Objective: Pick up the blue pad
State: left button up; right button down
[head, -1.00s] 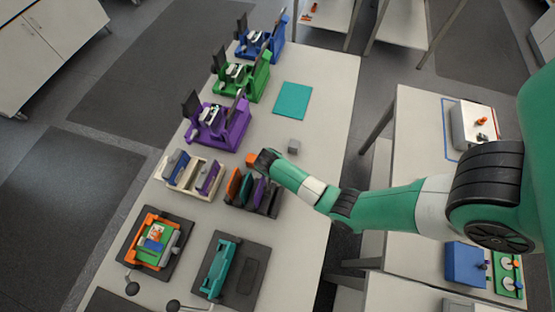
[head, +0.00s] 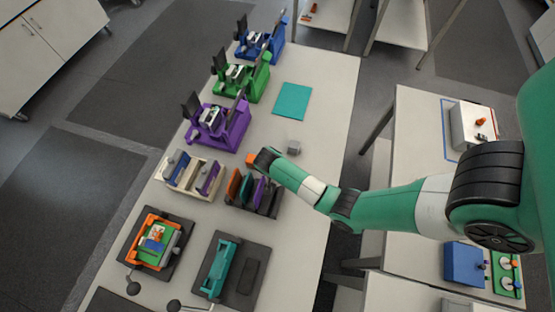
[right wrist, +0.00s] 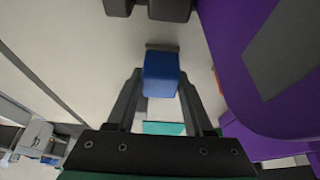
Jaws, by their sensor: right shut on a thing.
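The blue pad (right wrist: 161,75) is between the two fingers of my right gripper (right wrist: 160,82) in the right wrist view. That gripper is shut on it. A grey strip shows at the pad's far end. In the head view my right gripper (head: 262,160) is over the table, between the purple cycler and the dark rack; its fingers are too small to make out there and I cannot pick out the held pad. My left gripper is not in view.
The purple cycler (head: 217,122) stands close by and also fills the right of the wrist view (right wrist: 260,80). A dark rack (head: 266,208) with coloured pieces and a cream holder (head: 207,190) are near. A grey cube (head: 294,147) and teal mat (head: 292,101) lie beyond.

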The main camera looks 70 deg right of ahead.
jog(key=s+a+r+p, duration=0.2)
jog(key=a+r, duration=0.4)
jog(key=s+a+r+p, duration=0.3)
jog(key=a+r, duration=0.3)
jog(key=a, duration=0.1)
jog(key=shift+s+p, duration=0.25)
jog(key=shift+p, duration=0.1)
